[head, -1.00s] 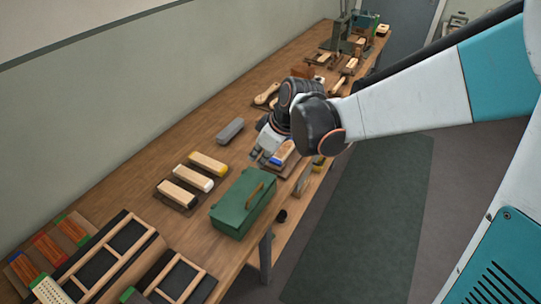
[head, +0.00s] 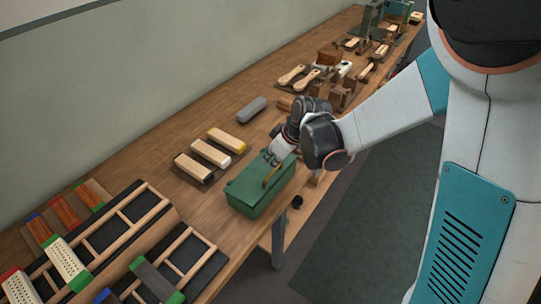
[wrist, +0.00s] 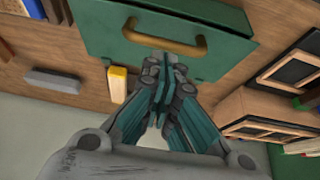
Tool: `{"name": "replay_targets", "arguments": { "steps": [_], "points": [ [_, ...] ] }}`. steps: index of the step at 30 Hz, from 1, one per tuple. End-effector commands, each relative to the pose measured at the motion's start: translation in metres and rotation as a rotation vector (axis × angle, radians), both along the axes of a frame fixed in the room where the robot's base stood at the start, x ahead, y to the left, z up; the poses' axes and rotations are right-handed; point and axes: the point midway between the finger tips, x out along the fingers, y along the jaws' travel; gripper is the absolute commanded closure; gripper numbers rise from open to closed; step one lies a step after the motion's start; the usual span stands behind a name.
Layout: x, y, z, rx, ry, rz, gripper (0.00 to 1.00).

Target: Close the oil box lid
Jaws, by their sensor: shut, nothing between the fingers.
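The green oil box (head: 262,199) stands near the front edge of the wooden bench. Its lid (head: 247,187) looks flat across the top in the head view, with a tan handle (head: 272,177) on it. In the wrist view the lid (wrist: 95,28) and its brass-coloured handle (wrist: 165,46) are close to my fingers. My gripper (head: 270,156) is shut and empty at the box's far end, by the lid. In the wrist view the fingertips (wrist: 165,68) are together just below the handle. I cannot tell whether they touch the lid.
Several wooden brush blocks (head: 210,153) lie behind the box, with a grey block (head: 252,109) farther along. Black partitioned trays (head: 182,266) stand at the near left. My arm spans the bench's right side. Bare bench lies between the box and the trays.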

Motion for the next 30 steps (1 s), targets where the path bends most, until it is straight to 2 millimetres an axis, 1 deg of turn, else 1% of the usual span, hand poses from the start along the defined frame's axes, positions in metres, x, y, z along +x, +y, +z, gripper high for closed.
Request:
{"name": "replay_targets", "arguments": {
  "steps": [10, 19, 30],
  "points": [
    [-0.001, -0.001, -0.001, 0.0, 0.0, 0.0, 1.0],
    [-0.009, -0.012, -0.02, 0.0, 0.0, 0.0, 1.0],
    [-0.009, -0.011, -0.017, 0.0, 0.0, 0.0, 1.0]
  ]
}}
